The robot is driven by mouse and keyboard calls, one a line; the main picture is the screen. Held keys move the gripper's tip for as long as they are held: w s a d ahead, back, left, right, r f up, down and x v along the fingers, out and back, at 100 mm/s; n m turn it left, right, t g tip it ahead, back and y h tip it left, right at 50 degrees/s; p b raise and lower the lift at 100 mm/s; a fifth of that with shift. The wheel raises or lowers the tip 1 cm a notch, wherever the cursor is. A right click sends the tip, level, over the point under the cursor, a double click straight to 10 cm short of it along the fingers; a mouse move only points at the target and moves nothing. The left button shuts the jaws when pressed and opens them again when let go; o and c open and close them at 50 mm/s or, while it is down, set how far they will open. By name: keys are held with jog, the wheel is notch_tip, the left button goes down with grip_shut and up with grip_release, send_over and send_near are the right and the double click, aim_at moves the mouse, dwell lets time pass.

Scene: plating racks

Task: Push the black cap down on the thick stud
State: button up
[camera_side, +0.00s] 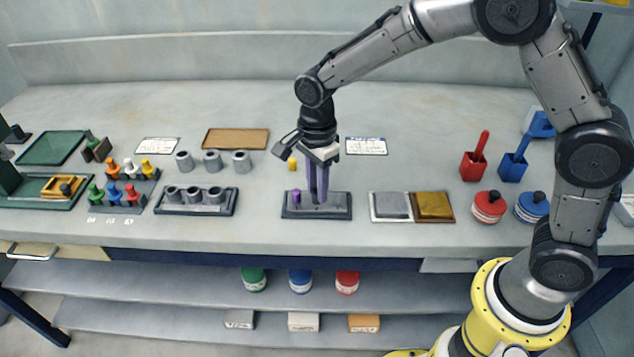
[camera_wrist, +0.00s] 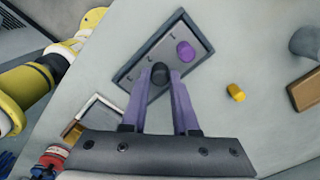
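A grey rack (camera_side: 341,212) lies near the front of the bench. It also shows in the wrist view (camera_wrist: 170,27). The black cap (camera_wrist: 160,71) is between the tips of my gripper (camera_side: 318,198), over the middle of the rack. Both purple fingers appear to touch its sides, pointing down. The fingers mostly hide the cap in the side view. The thick stud is not visible; I cannot tell how far the cap sits on it. A purple cap (camera_side: 296,195) stands on the same rack, beside the fingers; it also shows in the wrist view (camera_wrist: 186,51).
A holder with grey cups (camera_side: 232,207) is to the left. A tray with grey and gold blocks (camera_side: 413,221) is to the right. The bench behind the rack is mostly clear.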

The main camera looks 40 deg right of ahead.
jog(key=o, duration=0.5)
jog(key=shift+r, duration=0.1)
notch_tip(320, 180, up, 14)
dwell(0.4)
